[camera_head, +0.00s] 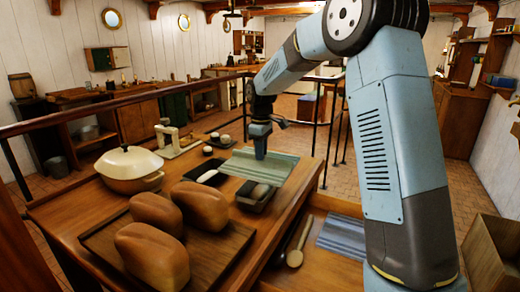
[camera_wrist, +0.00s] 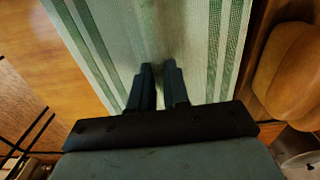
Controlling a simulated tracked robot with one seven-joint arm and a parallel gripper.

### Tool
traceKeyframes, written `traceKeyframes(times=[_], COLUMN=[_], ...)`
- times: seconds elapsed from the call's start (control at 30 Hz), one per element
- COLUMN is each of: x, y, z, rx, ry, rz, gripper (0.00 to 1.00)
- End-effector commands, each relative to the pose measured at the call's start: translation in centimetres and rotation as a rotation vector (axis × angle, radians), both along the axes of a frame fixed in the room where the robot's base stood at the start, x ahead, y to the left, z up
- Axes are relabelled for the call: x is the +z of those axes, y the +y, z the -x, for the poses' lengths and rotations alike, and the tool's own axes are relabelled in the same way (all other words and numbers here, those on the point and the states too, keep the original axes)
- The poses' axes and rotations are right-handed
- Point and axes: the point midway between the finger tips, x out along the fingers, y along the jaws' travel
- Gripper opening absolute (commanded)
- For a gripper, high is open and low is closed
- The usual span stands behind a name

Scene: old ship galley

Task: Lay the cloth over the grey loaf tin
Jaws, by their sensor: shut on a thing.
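The cloth (camera_head: 280,169), pale with green stripes, lies spread on the wooden table. It fills much of the wrist view (camera_wrist: 120,45). My gripper (camera_head: 260,157) points down onto the middle of the cloth and is shut on it; its fingers in the wrist view (camera_wrist: 158,72) are close together with a fold between them. I cannot tell whether the cloth's near edge touches the tin's rim.
Several brown loaves (camera_head: 152,257) sit on a wooden board (camera_head: 225,247) at the near left. A cream lidded pot (camera_head: 130,168) and a pale scale-like device (camera_head: 172,140) stand farther back. A wooden spoon (camera_head: 297,255) and blue striped cloth (camera_head: 342,237) lie at right, lower down.

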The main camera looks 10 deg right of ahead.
Motion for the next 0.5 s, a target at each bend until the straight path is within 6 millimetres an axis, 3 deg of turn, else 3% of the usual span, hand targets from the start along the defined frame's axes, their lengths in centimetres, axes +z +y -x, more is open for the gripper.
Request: traceKeyframes(times=[0.5], x=[-4.2], y=[1.0], z=[0.3], rx=[0.014], ry=[0.003], rz=[0.001], gripper=[0.00])
